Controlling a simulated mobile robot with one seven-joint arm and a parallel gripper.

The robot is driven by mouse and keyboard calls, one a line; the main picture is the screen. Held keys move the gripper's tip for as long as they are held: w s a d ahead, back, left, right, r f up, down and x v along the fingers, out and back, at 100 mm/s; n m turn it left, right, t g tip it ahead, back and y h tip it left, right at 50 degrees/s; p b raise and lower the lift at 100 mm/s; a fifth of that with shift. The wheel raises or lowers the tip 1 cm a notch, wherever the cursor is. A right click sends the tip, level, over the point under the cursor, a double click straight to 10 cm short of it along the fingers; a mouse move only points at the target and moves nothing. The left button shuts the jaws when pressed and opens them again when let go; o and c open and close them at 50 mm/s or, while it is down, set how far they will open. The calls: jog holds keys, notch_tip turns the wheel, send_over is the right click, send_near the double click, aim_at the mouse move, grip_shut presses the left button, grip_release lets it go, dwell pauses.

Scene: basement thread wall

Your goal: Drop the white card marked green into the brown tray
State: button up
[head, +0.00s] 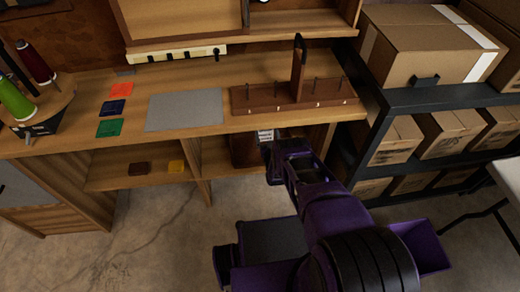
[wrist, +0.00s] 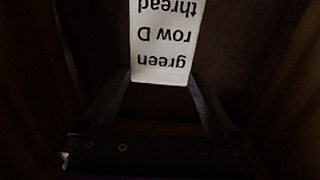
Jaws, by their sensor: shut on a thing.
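The white card (wrist: 163,45) fills the upper middle of the wrist view, with upside-down print reading "green", "row D" and "thread". Its white face also shows in the head view (head: 265,135), below the bench's front edge. My gripper (head: 268,148) is shut on the card; its two fingers (wrist: 162,80) meet the card's sides near its lower end. A dark brown box-like thing (head: 240,152), which looks like the brown tray, stands in the lower bay just behind the card. My gripper hides part of it. Dark brown surfaces surround the card in the wrist view.
The bench top (head: 185,75) is above the gripper and holds a brown peg rack (head: 290,95), a grey mat (head: 184,110) and coloured squares. A lower shelf (head: 110,177) holds small brown and yellow pieces. Black shelving (head: 440,97) with cardboard boxes stands right.

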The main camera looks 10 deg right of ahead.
aim_at(266, 132)
jog(key=shift+f+b, duration=0.9)
jog(key=shift+f, duration=0.6)
jog(key=o, duration=0.5)
jog(key=shift+o, duration=0.2)
